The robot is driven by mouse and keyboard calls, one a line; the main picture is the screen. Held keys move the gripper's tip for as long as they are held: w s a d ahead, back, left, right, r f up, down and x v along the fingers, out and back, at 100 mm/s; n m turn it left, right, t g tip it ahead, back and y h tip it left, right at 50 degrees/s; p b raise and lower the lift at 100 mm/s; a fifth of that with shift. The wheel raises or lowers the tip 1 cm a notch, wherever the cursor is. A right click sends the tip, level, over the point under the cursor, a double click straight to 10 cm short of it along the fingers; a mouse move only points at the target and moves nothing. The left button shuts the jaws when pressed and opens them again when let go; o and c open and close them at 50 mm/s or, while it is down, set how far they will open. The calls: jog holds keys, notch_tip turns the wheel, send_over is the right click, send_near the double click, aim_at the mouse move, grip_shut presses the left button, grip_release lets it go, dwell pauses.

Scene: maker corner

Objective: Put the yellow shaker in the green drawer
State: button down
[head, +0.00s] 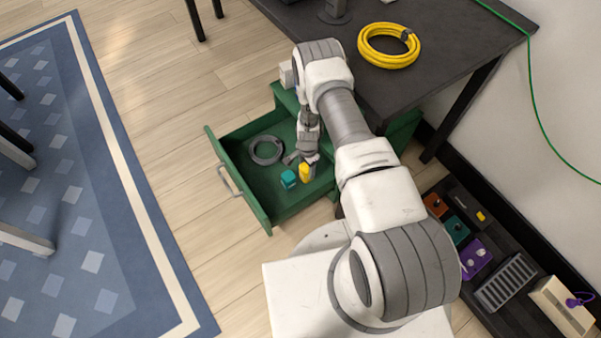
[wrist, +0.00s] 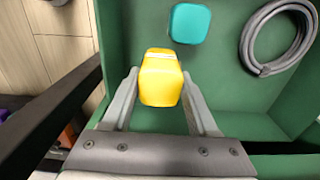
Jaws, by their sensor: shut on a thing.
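The yellow shaker (head: 306,173) is in my gripper (head: 302,160), inside the open green drawer (head: 232,157). In the wrist view the yellow shaker (wrist: 161,78) sits between the two fingers of my gripper (wrist: 161,95), which is shut on it. The green floor and walls of the drawer (wrist: 215,85) show around it. I cannot tell whether the shaker touches the drawer floor.
A teal block (head: 288,179) and a grey coiled ring (head: 266,150) lie in the drawer near the shaker. A dark table (head: 440,40) with a yellow cable coil (head: 388,46) stands at the upper right. Wooden floor (head: 150,90) lies clear left of the drawer.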

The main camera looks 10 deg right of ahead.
jog(key=shift+w+f+b, duration=0.1)
jog(key=shift+f+b, duration=0.85)
jog(key=shift+f, duration=1.75)
jog(key=shift+f, duration=0.15)
jog(key=shift+c, duration=0.9)
grip_release()
